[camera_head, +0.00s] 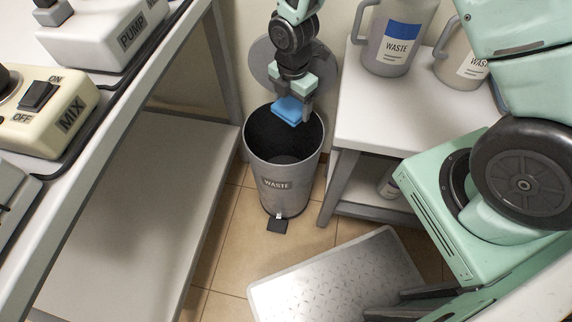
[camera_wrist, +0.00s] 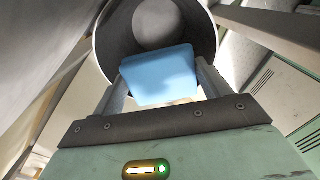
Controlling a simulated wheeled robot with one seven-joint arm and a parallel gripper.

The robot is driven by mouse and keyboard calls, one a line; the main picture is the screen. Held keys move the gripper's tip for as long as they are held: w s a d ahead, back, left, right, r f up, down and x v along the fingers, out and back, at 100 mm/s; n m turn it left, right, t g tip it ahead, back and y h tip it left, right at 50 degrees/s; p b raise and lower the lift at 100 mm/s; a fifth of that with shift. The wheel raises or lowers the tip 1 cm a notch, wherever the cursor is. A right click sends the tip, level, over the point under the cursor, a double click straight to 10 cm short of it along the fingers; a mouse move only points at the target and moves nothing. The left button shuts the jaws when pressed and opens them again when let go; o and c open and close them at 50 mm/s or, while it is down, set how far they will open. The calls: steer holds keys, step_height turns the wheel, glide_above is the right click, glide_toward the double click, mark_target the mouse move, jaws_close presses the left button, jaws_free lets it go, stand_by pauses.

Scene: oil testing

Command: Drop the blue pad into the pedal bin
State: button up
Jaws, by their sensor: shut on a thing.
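The blue pad (camera_head: 289,110) is held between the fingers of my gripper (camera_head: 293,100). In the wrist view the blue pad (camera_wrist: 160,75) sits between the two fingertips, in front of the bin's round opening. The grey pedal bin (camera_head: 275,178), labelled WASTE, stands on the tiled floor with its lid (camera_head: 262,62) raised behind the opening. In the head view my gripper and the pad are over the back part of the bin's mouth. The bin's dark inside shows below the pad. The pedal (camera_head: 278,225) is at the bin's front foot.
A white table (camera_head: 400,130) with waste jugs (camera_head: 392,50) stands right of the bin. A bench with PUMP and MIX boxes and a lower shelf (camera_head: 150,190) is at the left. A metal step plate (camera_head: 340,275) lies in front on the floor.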

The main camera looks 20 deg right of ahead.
steer(key=shift+f+b, duration=0.95)
steer(key=shift+f, duration=0.5)
steer(key=o, duration=1.1)
steer(key=shift+r, duration=0.15)
step_height(320, 180, up, 17)
steer(key=p, duration=0.4)
steer(key=shift+r, duration=0.1)
